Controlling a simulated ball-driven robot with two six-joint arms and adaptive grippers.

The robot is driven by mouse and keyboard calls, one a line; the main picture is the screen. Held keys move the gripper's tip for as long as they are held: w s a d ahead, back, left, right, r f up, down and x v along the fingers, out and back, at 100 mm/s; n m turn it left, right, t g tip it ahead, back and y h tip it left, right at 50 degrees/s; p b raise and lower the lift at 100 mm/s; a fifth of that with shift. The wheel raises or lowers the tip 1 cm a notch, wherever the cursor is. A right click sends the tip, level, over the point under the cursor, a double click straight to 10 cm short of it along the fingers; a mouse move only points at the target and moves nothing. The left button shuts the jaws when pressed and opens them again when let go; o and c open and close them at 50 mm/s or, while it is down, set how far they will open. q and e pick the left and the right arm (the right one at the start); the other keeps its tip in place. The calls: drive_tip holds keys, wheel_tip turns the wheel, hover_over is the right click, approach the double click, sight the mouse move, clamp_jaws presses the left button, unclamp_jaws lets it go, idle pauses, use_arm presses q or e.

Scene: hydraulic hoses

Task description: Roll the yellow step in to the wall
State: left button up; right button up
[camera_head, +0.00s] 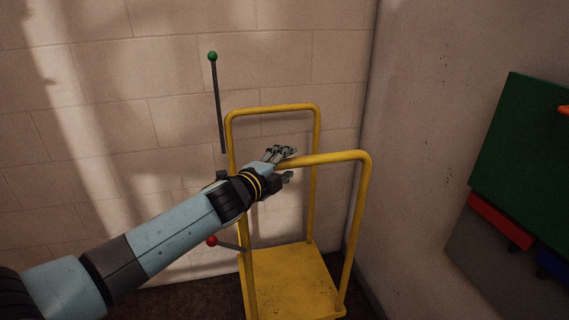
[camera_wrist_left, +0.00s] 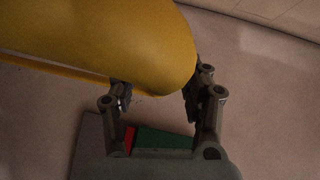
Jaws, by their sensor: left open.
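The yellow step (camera_head: 290,280) stands on the dark floor in the corner, with a flat platform and two upright hoop rails. Its far rail (camera_head: 275,108) is close to the block wall (camera_head: 160,90); the exact gap cannot be told. My left gripper (camera_head: 288,165) is open at the top bar of the near rail (camera_head: 335,157), by its left end. In the left wrist view, the yellow rail (camera_wrist_left: 110,40) runs across the top, and the open fingers (camera_wrist_left: 160,98) are on either side of its near end. Contact cannot be told. My right gripper is out of view.
A plain side wall (camera_head: 420,150) rises right of the step. A green panel (camera_head: 525,150) with a red block (camera_head: 500,220) and a blue block (camera_head: 553,262) is at the right. Thin rods with green (camera_head: 212,56) and red (camera_head: 212,241) balls show near the step.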

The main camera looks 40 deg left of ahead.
use_arm(q)
drive_tip(key=shift+c, duration=0.7)
drive_tip(key=c, duration=0.5)
clamp_jaws()
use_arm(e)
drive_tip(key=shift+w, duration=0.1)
use_arm(q)
drive_tip(key=shift+f, duration=0.1)
